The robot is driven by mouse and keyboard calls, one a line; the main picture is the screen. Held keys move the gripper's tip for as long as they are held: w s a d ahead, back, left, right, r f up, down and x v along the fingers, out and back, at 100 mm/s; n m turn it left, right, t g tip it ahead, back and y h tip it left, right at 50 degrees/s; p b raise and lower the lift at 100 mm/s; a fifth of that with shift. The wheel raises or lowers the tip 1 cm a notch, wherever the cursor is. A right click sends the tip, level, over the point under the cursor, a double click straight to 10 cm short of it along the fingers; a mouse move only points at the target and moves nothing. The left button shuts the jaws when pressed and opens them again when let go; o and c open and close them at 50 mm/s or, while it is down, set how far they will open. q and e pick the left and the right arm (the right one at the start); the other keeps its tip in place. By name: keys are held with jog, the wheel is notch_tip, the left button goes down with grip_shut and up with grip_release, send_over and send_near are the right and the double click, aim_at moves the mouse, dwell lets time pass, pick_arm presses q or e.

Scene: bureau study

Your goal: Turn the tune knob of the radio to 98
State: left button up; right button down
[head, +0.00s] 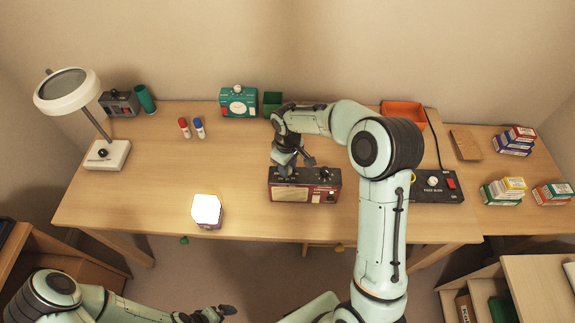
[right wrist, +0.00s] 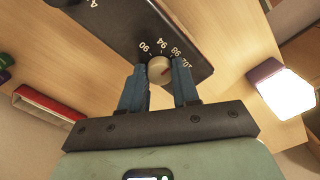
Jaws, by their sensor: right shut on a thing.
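The radio (head: 322,190) has a dark top and a reddish front and stands near the table's front edge. In the right wrist view its dark top (right wrist: 128,30) carries white numbers 90, 94, 98 and 102 around the pale tune knob (right wrist: 158,68). A small reddish mark shows on the knob's side towards 102; its exact reading is hard to tell. My right gripper (right wrist: 159,82) is shut on the knob, one finger on each side. In the head view the right gripper (head: 287,170) is over the radio's left part. My left gripper (head: 222,312) is low, away from the table; its jaws are unclear.
A glowing white-topped block (head: 206,210) stands left of the radio. A black box with a white knob (head: 433,183) stands to its right. A teal device (head: 238,101), a green box (head: 272,103) and an orange tray (head: 404,113) are behind. A lamp (head: 105,153) is at left.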

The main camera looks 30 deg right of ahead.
jog(key=c, duration=0.8)
grip_release()
pick_arm(q)
jog(key=shift+w+r+p, duration=0.45)
jog(key=shift+w+r, duration=0.2)
jog(key=shift+w, duration=0.05)
pick_arm(e)
notch_tip(320, 180, up, 13)
jog(key=shift+r, duration=0.2)
pick_arm(q)
jog(key=shift+s, duration=0.1)
